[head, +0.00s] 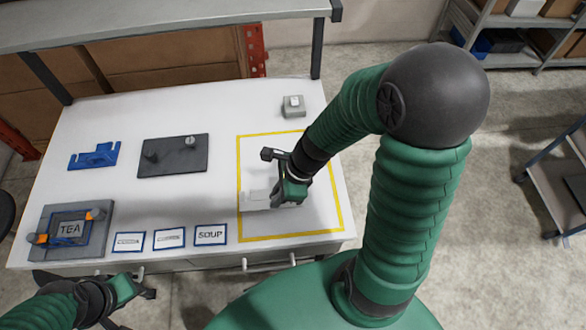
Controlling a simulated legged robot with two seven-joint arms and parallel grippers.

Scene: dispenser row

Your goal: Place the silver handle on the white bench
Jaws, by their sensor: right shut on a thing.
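The white bench (215,115) fills the middle of the head view. My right gripper (276,199) is low over the area outlined in yellow on the bench's right part. It is shut on a pale silver piece (258,197), which looks like the silver handle; the gripper partly hides it. I cannot tell whether the piece touches the bench top. My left gripper (143,290) is at the bench's front edge, lower left, apart from the objects; its jaws are too unclear to read.
Behind are a blue bracket (95,156), a dark plate (172,156) and a small grey block (293,106). A shelf (165,22) overhangs the back.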

